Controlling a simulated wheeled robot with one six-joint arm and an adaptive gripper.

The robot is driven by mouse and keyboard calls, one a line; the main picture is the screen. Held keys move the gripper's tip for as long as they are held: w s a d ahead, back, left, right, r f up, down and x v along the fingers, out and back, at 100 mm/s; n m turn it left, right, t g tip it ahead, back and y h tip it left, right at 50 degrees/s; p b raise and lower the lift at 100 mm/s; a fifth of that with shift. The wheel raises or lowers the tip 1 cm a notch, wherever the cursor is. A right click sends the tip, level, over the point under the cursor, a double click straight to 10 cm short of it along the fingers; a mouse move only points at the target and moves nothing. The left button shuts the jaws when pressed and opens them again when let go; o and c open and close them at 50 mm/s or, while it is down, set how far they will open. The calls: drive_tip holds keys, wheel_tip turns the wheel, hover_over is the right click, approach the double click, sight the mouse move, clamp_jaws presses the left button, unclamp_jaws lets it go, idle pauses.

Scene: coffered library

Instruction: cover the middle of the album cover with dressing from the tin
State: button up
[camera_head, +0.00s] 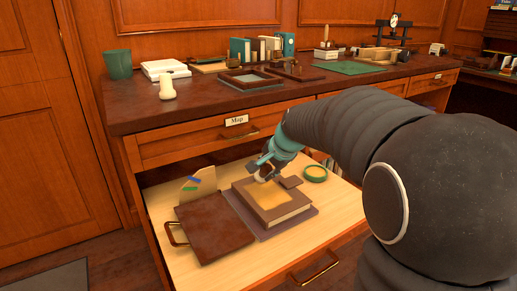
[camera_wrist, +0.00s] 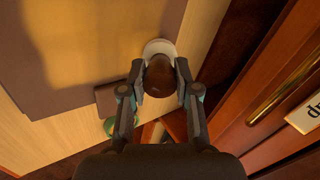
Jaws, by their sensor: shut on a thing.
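The album (camera_head: 284,211) is a thick brown book lying flat on a grey mat. Its cover carries a yellowish, glossy patch (camera_head: 268,194) over much of its middle, with brown showing around it; the patch also shows in the wrist view (camera_wrist: 85,40). My gripper (camera_head: 264,168) is over the album's back edge, shut on a dauber with a brown knob (camera_wrist: 160,76) and a pale round pad (camera_wrist: 158,47). Whether the pad touches the cover I cannot tell. The green round tin (camera_head: 316,173), open with yellow dressing inside, stands right of the album; the wrist view shows a bit of it (camera_wrist: 108,126).
A brown board with a handle (camera_head: 213,228) lies left of the album. A pale card with blue and green marks (camera_head: 198,184) stands behind it. A small brown block (camera_head: 291,182) is by the album's back right corner. The dark counter (camera_head: 205,104) rises behind.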

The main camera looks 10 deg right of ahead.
drive_tip(key=shift+s+a+p, duration=0.15)
drive_tip(key=shift+s+a, duration=0.05)
drive_tip(key=shift+a, duration=0.45)
drive_tip(key=shift+s+a+p, duration=0.15)
drive_tip(key=shift+s+a, duration=0.05)
drive_tip(key=shift+a, duration=0.4)
drive_tip(key=shift+a+r+p, duration=0.15)
drive_tip(key=shift+r+p, duration=0.5)
drive_tip(key=shift+r, duration=0.5)
drive_tip(key=shift+r+p, duration=1.95)
drive_tip(key=shift+r, duration=0.9)
